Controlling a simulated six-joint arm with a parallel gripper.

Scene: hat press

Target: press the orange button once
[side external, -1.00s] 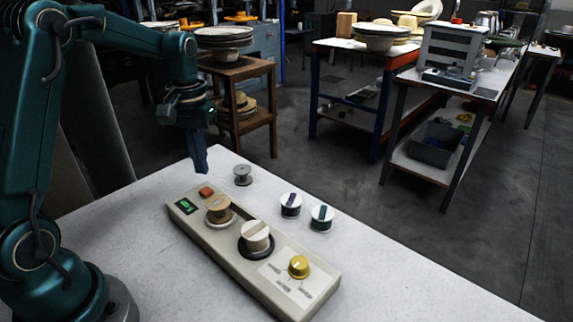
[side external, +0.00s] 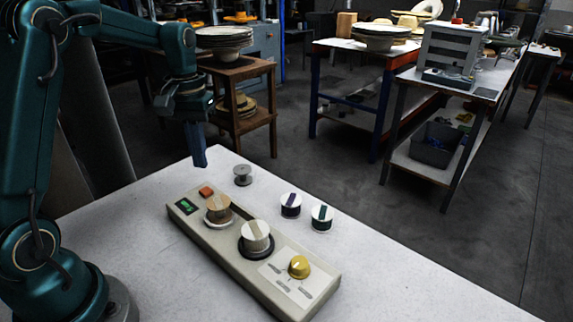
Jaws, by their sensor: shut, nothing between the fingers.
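The orange button (side external: 206,192) is a small square block at the far left end of a long beige control panel (side external: 244,270) on the white table. A small green-lit display (side external: 187,206) sits beside it on the panel. My gripper (side external: 200,164) points down, shut and empty. In the picture it is just above the orange button, with a visible gap between its tips and the button. The exact height and depth offset are hard to tell from this one view.
The panel also carries a wooden-topped knob (side external: 218,208), a white knob (side external: 255,236) and a yellow dial (side external: 299,267). Behind it stand a grey spool (side external: 243,175), a purple-marked spool (side external: 291,205) and a green-marked spool (side external: 322,217). The table's right side is clear.

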